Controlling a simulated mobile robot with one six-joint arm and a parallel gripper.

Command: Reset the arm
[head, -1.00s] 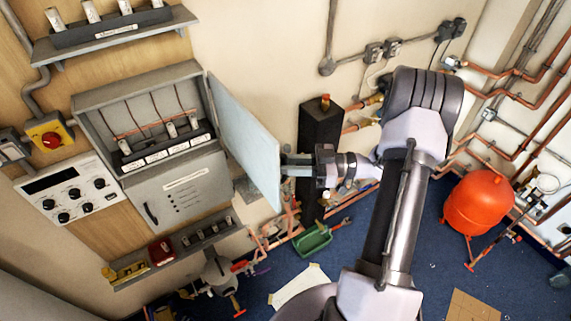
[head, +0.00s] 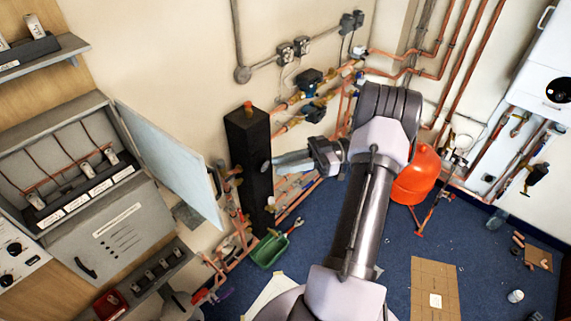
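My arm rises from the bottom of the head view and bends at a large elbow near the middle right. My gripper (head: 283,162) points left, in front of the black column (head: 249,165). Its fingers show edge-on, so I cannot tell whether they are open or shut. I see nothing held in it. The open cabinet door (head: 172,165) is to the left of the gripper, with a clear gap between them.
The grey cabinet (head: 70,165) stands open on the left wall. A green tray (head: 269,250) lies on the blue floor (head: 480,235). A red tank (head: 417,178) stands behind my arm. Copper pipes (head: 470,65) run along the walls. Cardboard (head: 434,288) lies on the floor at right.

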